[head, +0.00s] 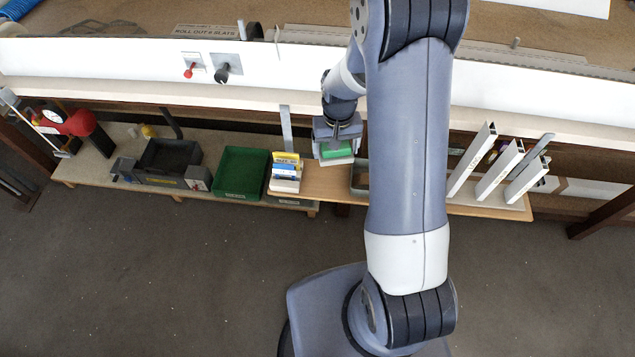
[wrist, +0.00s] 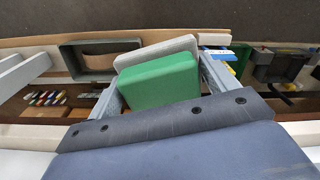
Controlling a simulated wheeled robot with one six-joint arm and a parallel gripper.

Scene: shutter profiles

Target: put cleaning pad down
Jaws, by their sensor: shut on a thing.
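The cleaning pad (wrist: 158,80) has a green block on a pale grey layer. My gripper (wrist: 160,83) is shut on it, with a finger at each side in the wrist view. In the head view, the green pad (head: 336,149) shows between the jaws of my gripper (head: 337,152), which is over the wooden lower shelf (head: 321,184). I cannot tell for sure whether the pad touches the shelf. Part of the pad's edge and the shelf right of it is hidden by my arm in the head view.
A stack of yellow, blue and white boxes (head: 285,172) stands left of the gripper, beside a green bin (head: 240,173) and a dark bin (head: 168,160). A grey tray (wrist: 100,58) is close to the pad. Upright white profiles (head: 498,170) stand at the right, below the bench edge (head: 230,97).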

